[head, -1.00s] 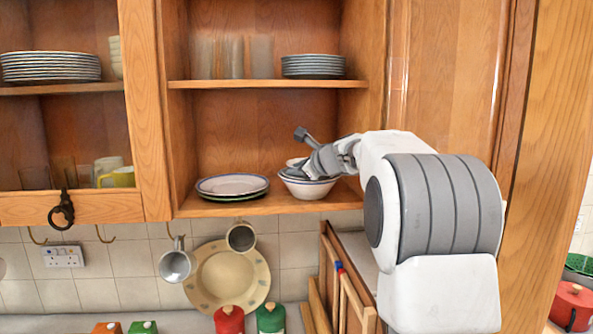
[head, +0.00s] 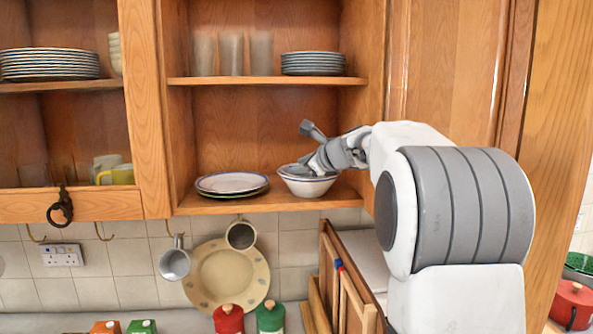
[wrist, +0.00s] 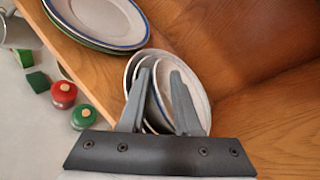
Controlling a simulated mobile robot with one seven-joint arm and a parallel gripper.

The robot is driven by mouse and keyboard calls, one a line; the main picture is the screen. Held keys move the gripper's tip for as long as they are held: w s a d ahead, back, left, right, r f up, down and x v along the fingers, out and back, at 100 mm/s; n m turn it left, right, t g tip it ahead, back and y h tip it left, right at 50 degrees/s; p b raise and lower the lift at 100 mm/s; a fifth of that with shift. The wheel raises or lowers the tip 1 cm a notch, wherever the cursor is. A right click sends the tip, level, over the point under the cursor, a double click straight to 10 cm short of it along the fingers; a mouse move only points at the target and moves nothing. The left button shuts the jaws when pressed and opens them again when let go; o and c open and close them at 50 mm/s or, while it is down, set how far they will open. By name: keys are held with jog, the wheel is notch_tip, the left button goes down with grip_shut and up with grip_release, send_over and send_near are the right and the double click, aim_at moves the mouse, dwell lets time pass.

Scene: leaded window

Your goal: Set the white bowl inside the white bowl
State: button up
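Two white bowls stand at the right end of the open cupboard's lower shelf. The outer white bowl (head: 308,188) sits upright on the shelf. The other white bowl (head: 287,171) appears to lie inside it, its rim close to the outer rim; my gripper hides part of it. In the wrist view, the nested rims show around my fingers, with the inner white bowl (wrist: 160,65) between and behind them. My gripper (head: 311,167) reaches in from the right, fingers down at the bowls. In the wrist view, its fingers (wrist: 163,72) are spread apart.
A stack of plates (head: 232,184) lies just left of the bowls on the lower shelf (head: 225,207). The cupboard's right wall (head: 372,100) is close to my arm. Glasses (head: 231,55) and stacked plates (head: 313,64) stand on the shelf above.

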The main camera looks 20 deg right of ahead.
jog(key=v, duration=0.4)
jog(key=shift+s+d+r+b, duration=0.15)
jog(key=shift+s+b, duration=0.15)
jog(key=shift+b, duration=0.05)
jog(key=s+a+f+n+g+b, duration=0.1)
jog(key=s+a+f+n+g, duration=0.1)
jog(key=s+a+f+n, duration=0.3)
jog(key=s+a+f+n+g+b, duration=0.1)
jog(key=s+a+f+n, duration=0.1)
jog(key=s+a+n, duration=0.45)
jog(key=s+a+f+n+g, duration=0.2)
jog(key=s+a+f+n, duration=0.15)
jog(key=s, duration=0.45)
jog(key=s+f+n+g+h+b, duration=0.1)
jog(key=s+f+n, duration=0.5)
jog(key=s, duration=0.3)
jog(key=s+f+n+g+h+b, duration=0.1)
jog(key=s+f+n+g, duration=0.1)
jog(key=s+f+n, duration=0.4)
jog(key=s+f, duration=0.2)
jog(key=s, duration=0.1)
jog(key=shift+s+f+h, duration=0.3)
